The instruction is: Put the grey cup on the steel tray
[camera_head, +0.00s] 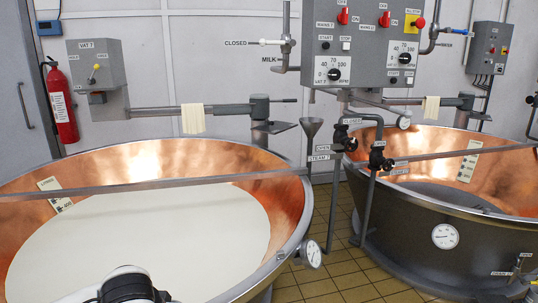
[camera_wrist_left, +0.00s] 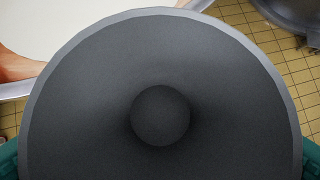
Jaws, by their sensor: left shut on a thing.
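The grey cup (camera_wrist_left: 85,95) fills most of the left wrist view. It is dark grey and round, with a paler rim and a darker disc in its middle. My left gripper (camera_wrist_left: 160,160) is shut on it, with a green finger at either side of the cup. In the head view part of my white and black left arm shows at the bottom, in front of the left vat; the cup and the fingers are out of that picture. The steel tray cannot be made out in either view. My right gripper is not in view.
The left copper vat (camera_head: 290,205) holds white milk (camera_head: 150,240). A second copper vat (camera_head: 430,238) stands at right. Pipes and valves (camera_head: 368,185) rise between them, below a grey control box (camera_head: 365,50). Tiled floor (camera_head: 342,268) shows between the vats.

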